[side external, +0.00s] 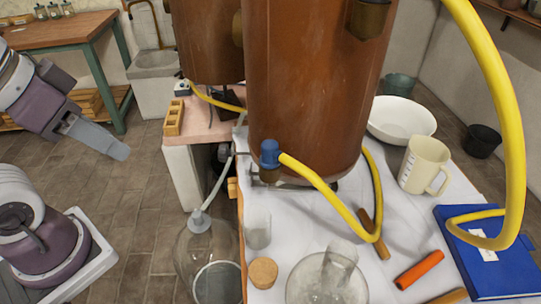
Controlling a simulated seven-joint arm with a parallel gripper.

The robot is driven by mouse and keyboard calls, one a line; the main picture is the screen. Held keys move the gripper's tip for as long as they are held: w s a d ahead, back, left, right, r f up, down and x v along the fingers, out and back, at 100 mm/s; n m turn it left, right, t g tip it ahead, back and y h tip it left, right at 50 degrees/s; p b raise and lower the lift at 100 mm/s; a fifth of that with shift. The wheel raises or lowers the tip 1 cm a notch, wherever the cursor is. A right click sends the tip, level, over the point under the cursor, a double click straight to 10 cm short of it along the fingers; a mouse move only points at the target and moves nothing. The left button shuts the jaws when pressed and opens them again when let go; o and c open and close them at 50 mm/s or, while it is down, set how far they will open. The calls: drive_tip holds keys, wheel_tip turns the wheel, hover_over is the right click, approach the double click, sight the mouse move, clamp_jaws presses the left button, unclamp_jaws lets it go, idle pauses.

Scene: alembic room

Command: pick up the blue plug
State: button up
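A blue plug-like fitting (269,154) sits low on the front of the large copper vessel (305,80). It is upright, above a brass-coloured part, and the end of a yellow hose (318,183) meets it on the right. My gripper (122,152) is at the left, over the tiled floor, well apart from the blue fitting and the white table. Its grey fingers are seen side-on, so I cannot tell whether they are open or shut. I see nothing hanging from it.
The white table (405,268) holds a cork (263,272), glassware (327,280), an orange cylinder (419,270), a beige jug (425,164), a white bowl (401,118) and a blue book (490,255). A glass carboy (207,255) stands left of it. Open floor lies around my gripper.

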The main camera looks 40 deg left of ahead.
drive_tip(key=shift+o, duration=0.2)
idle(0.3)
drive_tip(key=o, duration=0.5)
drive_tip(key=n+g, duration=0.5)
drive_tip(key=n, duration=0.3)
hover_over(270, 145)
wheel_tip(270, 145, down, 7)
drive_tip(key=shift+w+a, duration=0.15)
drive_tip(key=shift+g, duration=0.3)
wheel_tip(270, 145, down, 8)
drive_tip(key=shift+r, duration=0.1)
